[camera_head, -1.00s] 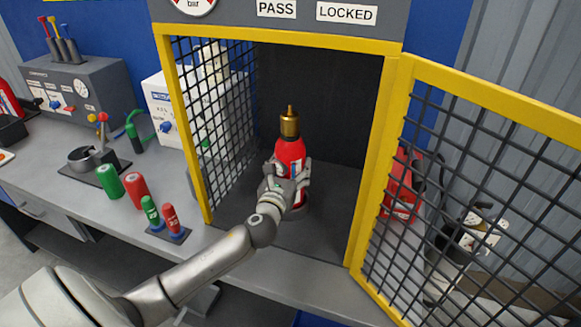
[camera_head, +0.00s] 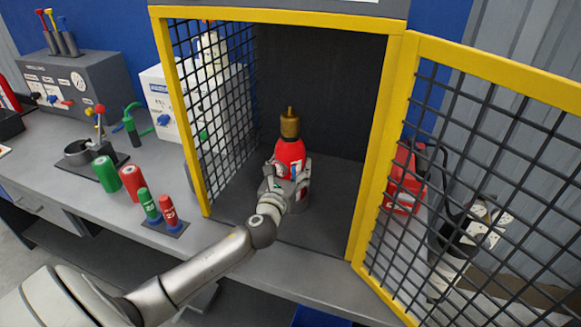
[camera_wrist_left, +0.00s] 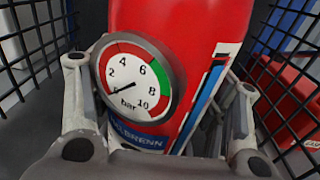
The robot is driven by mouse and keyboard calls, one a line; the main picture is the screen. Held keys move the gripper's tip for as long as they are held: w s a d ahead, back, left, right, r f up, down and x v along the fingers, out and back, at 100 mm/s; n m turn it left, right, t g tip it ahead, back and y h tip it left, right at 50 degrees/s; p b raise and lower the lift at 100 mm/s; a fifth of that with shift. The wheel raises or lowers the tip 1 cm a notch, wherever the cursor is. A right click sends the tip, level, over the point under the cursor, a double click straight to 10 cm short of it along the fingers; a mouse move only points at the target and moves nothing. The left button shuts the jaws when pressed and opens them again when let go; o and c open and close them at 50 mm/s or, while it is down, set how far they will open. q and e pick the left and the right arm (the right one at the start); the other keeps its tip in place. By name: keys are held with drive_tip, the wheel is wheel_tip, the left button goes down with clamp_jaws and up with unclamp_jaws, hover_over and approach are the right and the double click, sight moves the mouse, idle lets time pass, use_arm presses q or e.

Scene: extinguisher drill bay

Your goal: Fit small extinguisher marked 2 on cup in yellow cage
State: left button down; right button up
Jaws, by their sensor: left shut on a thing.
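The small red extinguisher (camera_head: 289,152) with a brass top stands upright inside the yellow cage (camera_head: 280,20). No mark 2 on its body can be made out. My left gripper (camera_head: 288,186) is shut around its lower body. The left wrist view shows the red body (camera_wrist_left: 205,25) between the two fingers, with a pressure gauge facing the camera. A grey round cup (camera_head: 301,199) shows at the extinguisher's foot, partly hidden by my gripper. The foot seems to be at or in the cup, but how deep I cannot tell. My right gripper is out of view.
The cage's mesh door (camera_head: 480,170) stands open to the right, and a mesh wall is on the left. Red and green cylinders (camera_head: 131,181) and a small stand (camera_head: 165,225) are left of the cage. The cage floor around the cup is clear.

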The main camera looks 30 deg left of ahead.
use_arm(q)
drive_tip(key=shift+r, duration=0.3)
drive_tip(key=shift+c, duration=1.5)
unclamp_jaws()
drive_tip(key=shift+o, duration=0.7)
drive_tip(key=shift+s+d, duration=0.1)
drive_tip(key=shift+f, duration=0.65)
drive_tip(key=shift+s+r, duration=0.15)
drive_tip(key=shift+s, duration=0.1)
drive_tip(key=v, duration=1.1)
drive_tip(key=shift+s+r, duration=0.2)
drive_tip(key=shift+r, duration=0.1)
drive_tip(key=shift+d, duration=0.1)
